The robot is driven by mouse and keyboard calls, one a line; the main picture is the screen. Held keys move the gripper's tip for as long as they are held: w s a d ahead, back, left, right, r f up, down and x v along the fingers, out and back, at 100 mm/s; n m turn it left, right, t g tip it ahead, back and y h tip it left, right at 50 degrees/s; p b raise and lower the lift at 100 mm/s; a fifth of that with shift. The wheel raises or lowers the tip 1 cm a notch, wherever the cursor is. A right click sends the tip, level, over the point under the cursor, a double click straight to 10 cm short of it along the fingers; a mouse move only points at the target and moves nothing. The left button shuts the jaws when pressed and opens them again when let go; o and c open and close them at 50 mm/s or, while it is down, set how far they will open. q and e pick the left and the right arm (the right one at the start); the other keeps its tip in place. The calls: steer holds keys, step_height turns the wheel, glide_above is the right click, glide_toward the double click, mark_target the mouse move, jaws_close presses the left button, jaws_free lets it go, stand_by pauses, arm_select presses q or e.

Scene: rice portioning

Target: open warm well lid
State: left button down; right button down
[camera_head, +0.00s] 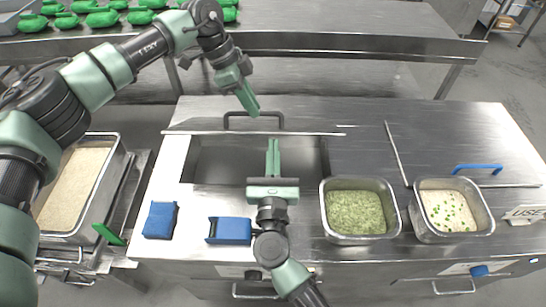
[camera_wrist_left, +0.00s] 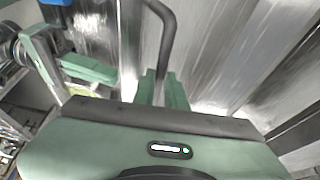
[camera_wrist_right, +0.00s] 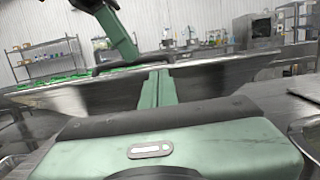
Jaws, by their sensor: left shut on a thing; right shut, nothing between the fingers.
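The warm well lid (camera_head: 200,126) is a flat steel panel with a dark bar handle (camera_head: 252,115). It lies beyond the rectangular well opening (camera_head: 215,163), which shows uncovered in front of it. My left gripper (camera_head: 250,110) is shut on the handle near its middle. In the left wrist view the handle (camera_wrist_left: 166,30) curves away from the shut fingers (camera_wrist_left: 163,88). My right gripper (camera_head: 273,145) is shut and empty, over the well opening, fingers pointing away. Its shut fingers (camera_wrist_right: 158,90) also show in the right wrist view.
A pan of green food (camera_head: 357,212) and a pan of white food (camera_head: 450,210) stand right of the well. Blue blocks (camera_head: 160,220) lie in front. A rice pan (camera_head: 78,190) is at left. A blue handle (camera_head: 478,168) sits at right.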

arm_select(q)
steer(key=shift+w+a+f, duration=0.15)
steer(key=shift+w+f, duration=0.05)
arm_select(e)
steer(key=shift+w+r, duration=0.45)
steer(key=shift+r, duration=0.3)
arm_select(q)
steer(key=c, duration=1.7)
jaws_free()
steer(key=shift+c, duration=0.2)
steer(key=shift+o, duration=1.4)
steer(key=shift+f, duration=0.1)
steer(key=shift+w, duration=0.2)
arm_select(e)
steer(key=shift+w+d+f, duration=0.1)
steer(key=shift+w+f, duration=0.1)
steer(key=shift+w, duration=0.1)
